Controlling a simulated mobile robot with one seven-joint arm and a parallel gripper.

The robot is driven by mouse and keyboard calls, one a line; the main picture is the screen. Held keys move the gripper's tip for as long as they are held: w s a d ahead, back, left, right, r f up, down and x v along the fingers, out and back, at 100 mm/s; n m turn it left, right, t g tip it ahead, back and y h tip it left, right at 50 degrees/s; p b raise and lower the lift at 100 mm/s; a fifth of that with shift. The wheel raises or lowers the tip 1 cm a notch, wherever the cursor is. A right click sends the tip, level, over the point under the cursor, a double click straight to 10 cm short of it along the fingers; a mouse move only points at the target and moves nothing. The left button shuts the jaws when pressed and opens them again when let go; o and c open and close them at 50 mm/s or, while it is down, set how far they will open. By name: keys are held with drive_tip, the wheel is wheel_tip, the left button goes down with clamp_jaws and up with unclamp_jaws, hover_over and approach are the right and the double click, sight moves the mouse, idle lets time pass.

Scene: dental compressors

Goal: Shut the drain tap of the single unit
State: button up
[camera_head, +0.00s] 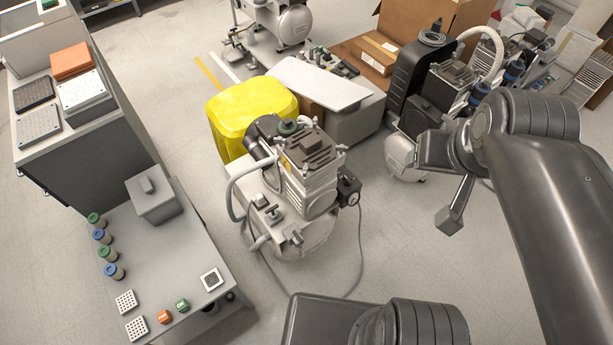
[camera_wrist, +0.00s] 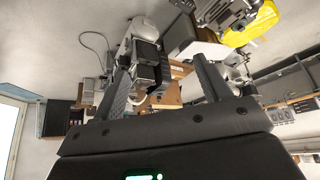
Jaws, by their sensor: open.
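The single unit (camera_head: 312,180), a compressor with a ribbed head on a pale tank, stands on the floor mid-picture in the head view. Small dark fittings (camera_head: 272,213) sit on its front left side; I cannot tell which is the drain tap or how it is set. Part of a compressor beside the yellow bin also shows at the top of the wrist view (camera_wrist: 226,12). My gripper (camera_wrist: 165,75) is open with nothing between its fingers. My arm is right of the single unit in the head view, with the gripper well apart from it.
A yellow bin (camera_head: 240,112) stands behind the single unit. A low grey table (camera_head: 165,255) with coloured-capped jars is at left. More compressors (camera_head: 445,85) and cardboard boxes stand at back right. A hose or cable trails on the floor.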

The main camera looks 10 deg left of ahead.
drive_tip(key=shift+n+t+h, duration=0.3)
drive_tip(key=shift+n, duration=0.6)
drive_tip(key=w+f, duration=0.1)
drive_tip(key=w, duration=0.2)
drive_tip(key=w+f, duration=0.2)
drive_tip(key=w, duration=0.1)
drive_tip(key=w+f, duration=0.1)
drive_tip(key=w, duration=0.3)
drive_tip(key=shift+d+f, duration=0.2)
drive_tip(key=shift+f, duration=0.1)
drive_tip(key=c, duration=0.7)
drive_tip(key=w+f, duration=0.2)
drive_tip(key=w+f+n, duration=0.1)
drive_tip(key=w+f, duration=0.1)
drive_tip(key=w, duration=0.1)
drive_tip(key=w+a+f+n, duration=0.1)
drive_tip(key=w+f, duration=0.2)
drive_tip(key=shift+w+t, duration=0.25)
drive_tip(key=shift+t, duration=0.05)
drive_tip(key=shift+c, duration=0.4)
drive_tip(key=w+a+f+n+y, duration=0.1)
drive_tip(key=w+a+f+n, duration=0.15)
drive_tip(key=w+f, duration=0.5)
drive_tip(key=n+t+y, duration=0.3)
drive_tip(key=y, duration=0.6)
approach(298, 237)
drive_tip(key=x, duration=0.9)
drive_tip(key=shift+d, duration=0.1)
